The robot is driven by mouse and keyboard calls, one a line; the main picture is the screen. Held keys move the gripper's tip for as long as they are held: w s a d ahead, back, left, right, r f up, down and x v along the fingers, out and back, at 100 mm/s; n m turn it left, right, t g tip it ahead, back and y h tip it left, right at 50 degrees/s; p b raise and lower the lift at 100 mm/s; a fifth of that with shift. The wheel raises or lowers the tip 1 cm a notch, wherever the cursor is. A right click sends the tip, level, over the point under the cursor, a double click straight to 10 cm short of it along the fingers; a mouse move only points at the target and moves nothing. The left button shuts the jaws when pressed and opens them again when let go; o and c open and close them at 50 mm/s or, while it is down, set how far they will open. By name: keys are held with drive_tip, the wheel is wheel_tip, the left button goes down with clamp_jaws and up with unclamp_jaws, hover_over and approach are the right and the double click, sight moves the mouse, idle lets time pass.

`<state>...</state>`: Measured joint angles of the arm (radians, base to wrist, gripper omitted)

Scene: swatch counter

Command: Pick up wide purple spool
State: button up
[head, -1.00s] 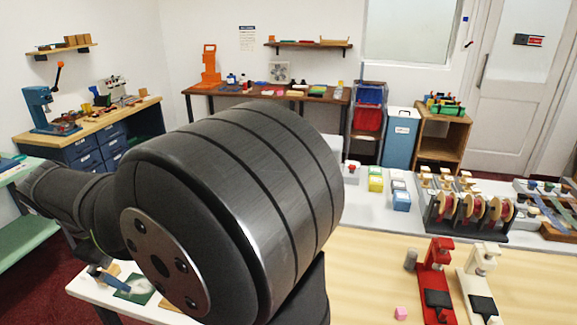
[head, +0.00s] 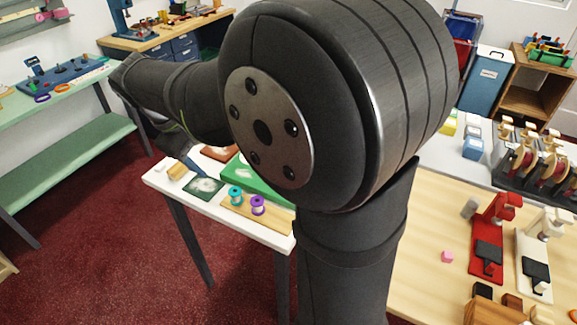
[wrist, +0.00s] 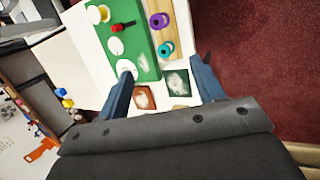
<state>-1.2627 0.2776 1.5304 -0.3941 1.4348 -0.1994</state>
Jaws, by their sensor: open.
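The purple spool (head: 258,205) stands upright on a light wooden board at the near end of the white table. It also shows in the wrist view (wrist: 158,20), at the top, beyond my fingertips. A teal spool (head: 235,196) stands beside it on the same board; in the wrist view the teal spool (wrist: 165,49) is nearer my fingers. My gripper (wrist: 162,67) is open and empty, its blue fingers spread above the table. In the head view my own arm hides most of the gripper; a blue finger shows left of the spools.
A green board (wrist: 125,38) with white discs and a red-handled piece lies beside the spools. A dark green swatch (wrist: 177,83) and a brown one (wrist: 144,97) lie below my fingers. The table edge borders red carpet.

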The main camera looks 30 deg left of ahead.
drive_tip(key=n+g+y, duration=0.2)
drive_tip(key=g, duration=0.2)
approach(257, 200)
wheel_tip(257, 200, down, 11)
drive_tip(key=shift+d, duration=0.1)
drive_tip(key=c, duration=1)
drive_tip(key=shift+c, duration=0.2)
drive_tip(key=shift+r, duration=0.15)
